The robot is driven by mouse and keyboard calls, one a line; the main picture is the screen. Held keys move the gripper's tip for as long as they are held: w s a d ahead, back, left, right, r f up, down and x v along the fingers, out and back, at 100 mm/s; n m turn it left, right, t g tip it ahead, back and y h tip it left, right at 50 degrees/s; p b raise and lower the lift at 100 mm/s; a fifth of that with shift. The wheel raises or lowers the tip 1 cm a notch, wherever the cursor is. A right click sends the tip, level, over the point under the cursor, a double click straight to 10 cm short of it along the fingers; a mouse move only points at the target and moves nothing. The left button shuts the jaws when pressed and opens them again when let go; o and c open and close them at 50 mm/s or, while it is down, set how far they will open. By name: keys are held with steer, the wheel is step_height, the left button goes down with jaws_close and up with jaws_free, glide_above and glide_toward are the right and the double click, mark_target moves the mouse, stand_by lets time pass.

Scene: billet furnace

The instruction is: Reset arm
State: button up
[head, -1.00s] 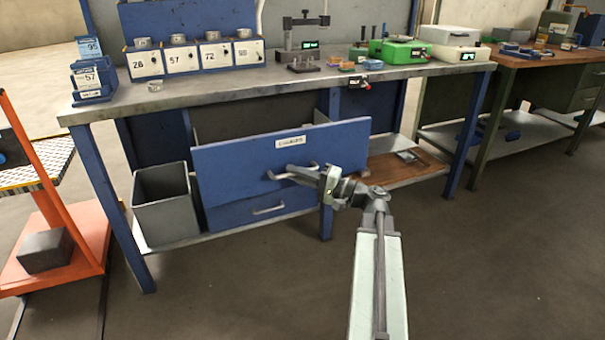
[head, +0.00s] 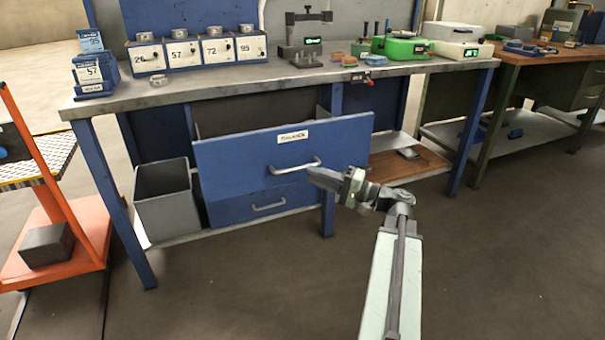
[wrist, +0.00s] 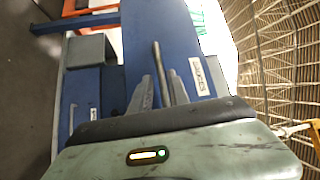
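My gripper (head: 313,178) is in front of the workbench, just right of the handle (head: 295,166) of the upper blue drawer (head: 235,162). In the wrist view my gripper (wrist: 162,88) has its two fingers spread, with nothing held between them. The drawer handle (wrist: 160,72) appears beyond and between the fingers there, and the head view shows a small space between it and my fingertips. The upper drawer is pulled out and carries a white label (head: 293,137). Its contents are hidden behind its front.
A grey bin (head: 166,205) stands on the lower shelf left of the drawers. A lower blue drawer (head: 235,209) is shut beneath. The metal benchtop (head: 200,90) holds numbered boxes and instruments. An orange cart (head: 60,240) stands left. Floor at the right is clear.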

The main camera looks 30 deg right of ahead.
steer(key=shift+s+d+f, duration=0.1)
steer(key=shift+s+d, duration=0.3)
steer(key=shift+s, duration=0.2)
steer(key=shift+a, duration=0.1)
steer(key=w+a+f+n+g+h+p, duration=0.1)
steer(key=w+a+f+n+g, duration=0.1)
steer(key=a+f+g, duration=0.6)
steer(key=w+a+f+n+g+p, duration=0.25)
steer(key=a+f, duration=0.25)
steer(key=a, duration=0.7)
steer(key=s+a+f+n+g+h+p, duration=0.1)
steer(key=s+a+f+n+g+h, duration=0.1)
steer(key=a+f+g+h, duration=0.25)
steer(key=s+a+f+n+g+h+p, duration=0.1)
steer(key=s+a+f+n+h, duration=0.3)
steer(key=a, duration=0.3)
step_height(320, 180, up, 38)
steer(key=w+h+p, duration=0.1)
steer(key=p, duration=3.6)
steer(key=shift+w+d+m+p, duration=0.2)
steer(key=shift+d+m+p, duration=0.15)
steer(key=shift+m, duration=0.1)
